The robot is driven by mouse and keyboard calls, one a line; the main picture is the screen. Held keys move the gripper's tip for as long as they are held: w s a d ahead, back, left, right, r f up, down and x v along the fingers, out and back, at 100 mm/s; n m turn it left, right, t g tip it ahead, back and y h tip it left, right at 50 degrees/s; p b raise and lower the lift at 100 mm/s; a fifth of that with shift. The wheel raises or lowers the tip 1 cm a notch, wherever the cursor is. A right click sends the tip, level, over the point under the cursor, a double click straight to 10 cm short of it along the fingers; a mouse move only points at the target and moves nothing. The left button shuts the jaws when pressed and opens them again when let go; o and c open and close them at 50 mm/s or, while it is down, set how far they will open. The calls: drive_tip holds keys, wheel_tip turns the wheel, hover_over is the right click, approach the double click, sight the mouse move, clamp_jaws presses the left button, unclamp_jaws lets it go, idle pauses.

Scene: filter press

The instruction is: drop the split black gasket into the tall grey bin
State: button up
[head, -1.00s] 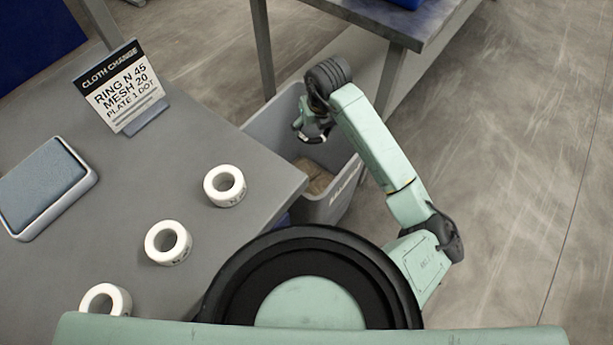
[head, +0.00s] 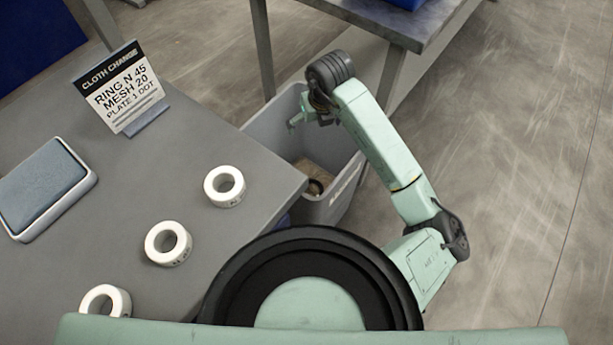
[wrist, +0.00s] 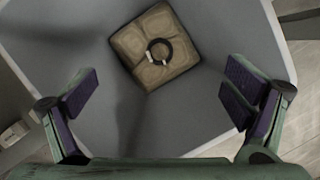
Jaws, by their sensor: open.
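The tall grey bin (head: 272,133) stands on the floor beyond the table's right corner, and its inner walls fill much of the wrist view (wrist: 215,40). The split black gasket (wrist: 170,42) lies inside it on a tan, padded-looking thing at the bottom; a light patch shows on its left side. In the head view the gasket (head: 316,187) is a small dark curve low in the bin. My gripper (wrist: 160,93) is open and empty above the bin, its purple-padded fingers spread well apart and clear of the gasket. In the head view my gripper (head: 296,122) is partly hidden by my wrist.
The grey table (head: 215,250) holds several white rings (head: 224,186), a blue-grey pad in a white tray (head: 45,188) and a sign reading "RING N 45, MESH 20, PLATE 1 DOT" (head: 122,88). Another table (head: 400,25) stands behind the bin. Open floor lies to the right.

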drive_tip(key=v, duration=1)
